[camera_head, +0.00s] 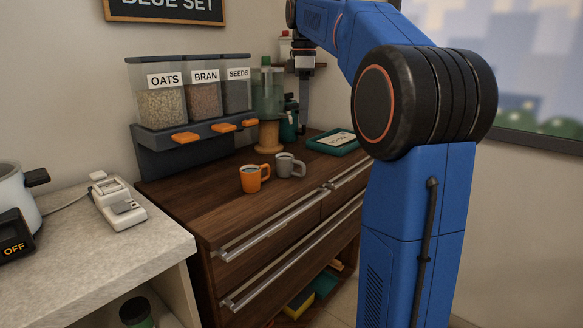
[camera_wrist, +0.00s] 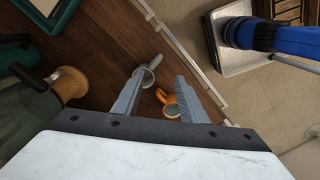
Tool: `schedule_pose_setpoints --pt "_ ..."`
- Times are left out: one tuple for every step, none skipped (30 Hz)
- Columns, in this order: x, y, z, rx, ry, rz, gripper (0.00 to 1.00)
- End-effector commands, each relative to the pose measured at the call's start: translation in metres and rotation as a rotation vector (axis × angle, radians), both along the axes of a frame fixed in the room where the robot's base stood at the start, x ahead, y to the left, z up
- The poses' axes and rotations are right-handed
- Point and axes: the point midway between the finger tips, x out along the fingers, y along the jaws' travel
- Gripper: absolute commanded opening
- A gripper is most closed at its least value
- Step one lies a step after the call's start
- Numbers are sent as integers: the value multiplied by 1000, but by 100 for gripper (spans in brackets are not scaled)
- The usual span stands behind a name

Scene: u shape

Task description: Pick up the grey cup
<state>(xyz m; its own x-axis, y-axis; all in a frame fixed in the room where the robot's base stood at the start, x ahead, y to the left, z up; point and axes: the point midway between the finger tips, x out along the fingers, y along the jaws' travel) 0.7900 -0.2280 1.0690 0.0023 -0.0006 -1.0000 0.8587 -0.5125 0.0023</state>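The grey cup (camera_head: 288,166) stands upright on the dark wooden counter (camera_head: 215,205), just right of and behind the orange cup (camera_head: 252,180). In the wrist view the grey cup (camera_wrist: 145,76) is partly covered by the left finger, with its handle toward the upper right. The orange cup (camera_wrist: 168,98) shows between the fingers in that view. My gripper (camera_wrist: 161,76) is open and empty, with its two fingers well apart, above the cups. I cannot clearly make out its fingers in the head view.
Dispensers (camera_head: 187,100) labelled oats, bran and seeds stand behind the cups. A green bottle-like container (camera_head: 268,92) and a teal tray (camera_head: 336,142) are farther back. Drawer handles (camera_head: 268,244) run along the counter's front. The counter in front of the cups is clear.

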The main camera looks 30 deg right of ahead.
Motion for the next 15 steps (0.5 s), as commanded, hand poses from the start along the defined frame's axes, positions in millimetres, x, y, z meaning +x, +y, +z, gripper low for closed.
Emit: schedule_pose_setpoints --pt "1 -1 -1 1 3 5 39" --pt "1 -1 -3 1 3 6 39" --pt "1 -1 -8 1 4 7 39" --pt "1 -1 -11 2 6 7 39" --pt "0 -1 -16 2 5 7 39" --pt "0 -1 -23 2 5 6 39" --pt "0 -1 -28 2 5 6 39" --pt "0 -1 -33 2 6 6 39" --pt "0 -1 -40 2 5 6 39" --pt "0 -1 -46 2 6 6 39" --pt "0 -1 -51 2 5 6 39" --pt "0 -1 -59 1 6 6 39" --pt "1 -1 -64 2 5 6 39" --pt "0 -1 -69 2 5 5 39" --pt "0 -1 -76 2 6 5 39"
